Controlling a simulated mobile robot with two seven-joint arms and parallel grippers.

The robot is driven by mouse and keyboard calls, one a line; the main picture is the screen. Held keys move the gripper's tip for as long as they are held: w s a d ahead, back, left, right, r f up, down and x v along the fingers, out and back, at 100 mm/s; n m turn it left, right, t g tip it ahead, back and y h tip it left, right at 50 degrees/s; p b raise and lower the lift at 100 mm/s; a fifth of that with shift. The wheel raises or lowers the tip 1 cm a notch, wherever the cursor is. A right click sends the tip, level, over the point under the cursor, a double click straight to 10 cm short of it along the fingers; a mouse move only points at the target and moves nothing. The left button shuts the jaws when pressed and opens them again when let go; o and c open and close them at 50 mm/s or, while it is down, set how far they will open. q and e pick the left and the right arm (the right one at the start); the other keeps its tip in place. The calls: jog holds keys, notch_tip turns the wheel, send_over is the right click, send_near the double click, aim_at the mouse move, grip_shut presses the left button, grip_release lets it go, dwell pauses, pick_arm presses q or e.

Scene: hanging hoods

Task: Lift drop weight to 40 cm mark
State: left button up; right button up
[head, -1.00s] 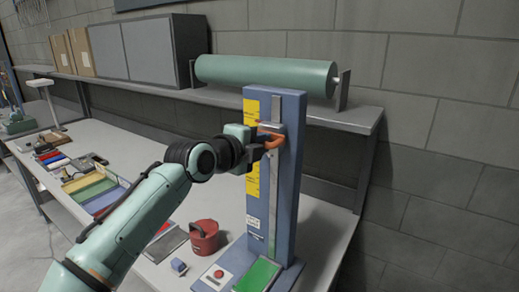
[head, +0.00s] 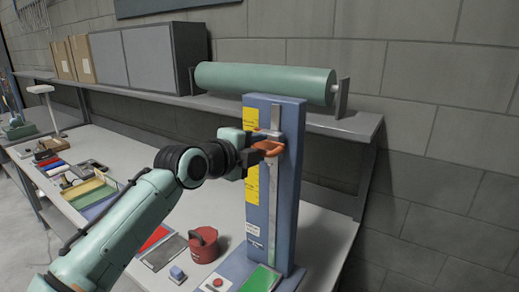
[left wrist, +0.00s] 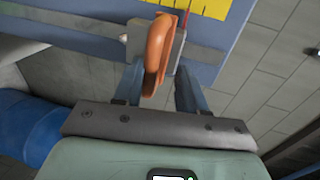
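The drop tester is a blue upright column (head: 288,190) with a yellow scale (head: 252,188) along its left side and a metal rail up its front. The drop weight (head: 271,132) is a grey block with an orange handle (head: 271,147), high on the rail near the scale's upper part. My left gripper (head: 258,155) is at the handle. In the left wrist view the handle (left wrist: 157,48) lies between the two fingers (left wrist: 160,82); a narrow gap shows beside the right-hand finger, and firm contact is unclear. The scale's figures are too small to read. My right gripper is not in view.
A red pot (head: 203,247), a small blue block (head: 176,273) and a red button (head: 217,283) are near the column's foot. A green roller (head: 265,83) lies on the shelf behind. Trays and small items fill the bench's left; the bench right of the column is clear.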

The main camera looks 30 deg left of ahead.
pick_arm(q)
jog(key=b+v, duration=0.2)
jog(key=v, duration=1)
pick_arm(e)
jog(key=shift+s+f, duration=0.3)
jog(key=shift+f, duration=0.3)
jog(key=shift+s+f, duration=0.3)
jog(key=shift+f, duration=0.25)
pick_arm(q)
jog(key=shift+f, duration=0.1)
